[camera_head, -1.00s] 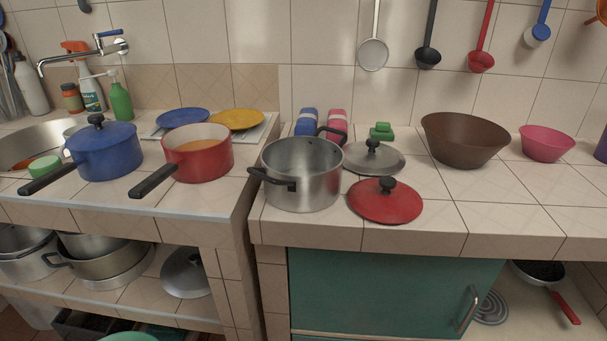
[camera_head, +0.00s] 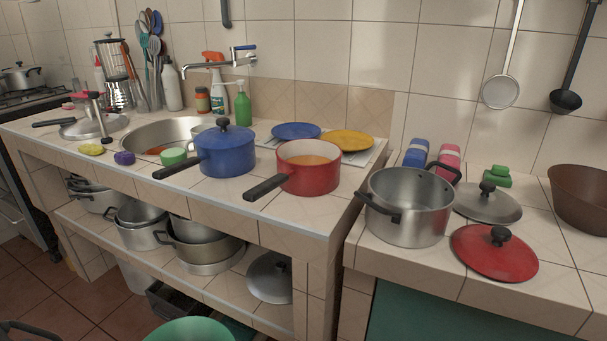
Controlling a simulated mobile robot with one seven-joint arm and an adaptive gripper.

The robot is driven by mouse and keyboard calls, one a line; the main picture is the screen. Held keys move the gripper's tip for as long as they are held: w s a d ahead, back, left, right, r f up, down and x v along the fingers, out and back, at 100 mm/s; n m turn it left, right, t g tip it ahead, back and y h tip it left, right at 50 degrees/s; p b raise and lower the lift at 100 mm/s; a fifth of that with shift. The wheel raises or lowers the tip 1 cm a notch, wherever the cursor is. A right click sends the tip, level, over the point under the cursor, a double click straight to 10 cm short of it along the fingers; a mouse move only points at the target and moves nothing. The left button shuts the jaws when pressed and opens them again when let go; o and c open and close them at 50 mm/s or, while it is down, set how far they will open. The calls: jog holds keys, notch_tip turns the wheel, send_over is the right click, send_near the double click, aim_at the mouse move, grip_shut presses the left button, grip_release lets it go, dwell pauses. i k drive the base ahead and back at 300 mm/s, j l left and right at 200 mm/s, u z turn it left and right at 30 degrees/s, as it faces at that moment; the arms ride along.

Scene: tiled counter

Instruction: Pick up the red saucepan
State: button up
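The red saucepan (camera_head: 311,174) stands upright on the tiled counter, right of the blue lidded pot (camera_head: 226,156). It has no lid on, and something orange-brown shows inside it. Its black handle (camera_head: 268,187) points to the front left, over the counter's front edge. The red lid (camera_head: 494,255) lies apart on the right counter section. My gripper is not in view.
A steel pot (camera_head: 408,222) stands right of the saucepan. Blue (camera_head: 296,130) and yellow (camera_head: 347,140) plates lie behind it. A sink (camera_head: 138,136) lies to the left. A green round object (camera_head: 187,331) is low in front.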

aim_at(305, 167)
jog(key=l+u, duration=0.4)
jog(key=l, duration=1)
jog(key=i, duration=0.05)
